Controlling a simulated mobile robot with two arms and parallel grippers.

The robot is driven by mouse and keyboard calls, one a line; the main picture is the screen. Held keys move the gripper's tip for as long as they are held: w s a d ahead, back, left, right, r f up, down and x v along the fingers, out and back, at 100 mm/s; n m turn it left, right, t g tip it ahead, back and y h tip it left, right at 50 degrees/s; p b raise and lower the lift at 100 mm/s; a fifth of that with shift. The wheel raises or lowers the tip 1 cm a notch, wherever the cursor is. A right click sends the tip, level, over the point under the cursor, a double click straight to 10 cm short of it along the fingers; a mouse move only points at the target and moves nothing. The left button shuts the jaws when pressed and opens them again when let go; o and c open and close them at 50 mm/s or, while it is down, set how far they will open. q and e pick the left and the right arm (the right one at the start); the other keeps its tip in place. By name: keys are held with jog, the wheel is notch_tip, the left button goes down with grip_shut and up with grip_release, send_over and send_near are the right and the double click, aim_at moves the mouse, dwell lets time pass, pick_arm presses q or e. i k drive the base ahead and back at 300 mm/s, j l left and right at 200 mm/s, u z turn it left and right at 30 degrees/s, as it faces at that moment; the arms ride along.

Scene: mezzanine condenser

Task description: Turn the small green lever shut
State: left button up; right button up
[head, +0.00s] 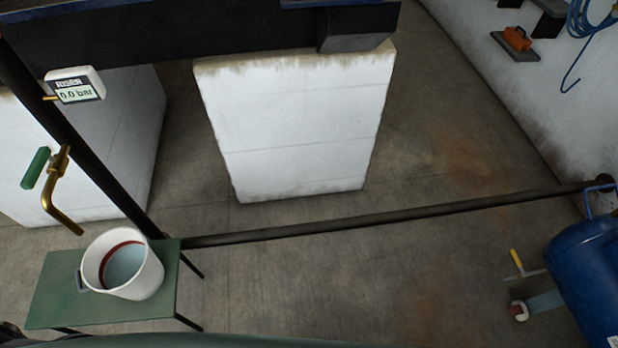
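The small green lever (36,167) sits on a brass valve (59,163) at the left, on a dark slanting pipe. A curved brass spout (62,210) runs down from the valve. The lever stands roughly in line with the upper part of the spout, slightly tilted. A white bucket (150,277) with liquid and a dark red ring inside stands below the spout on a green stool (50,290). I cannot make out any flow from the spout. Neither of my grippers is in view.
A gauge (77,86) on the pipe reads 0.0 bar. White blocks (295,120) stand under a dark beam. A dark pipe (400,214) crosses low over the floor. A blue tank (590,270), a yellow-handled tool (517,262) and a wall shelf (512,47) are at the right. The middle floor is clear.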

aim_at(28, 182)
jog(key=u, duration=1.4)
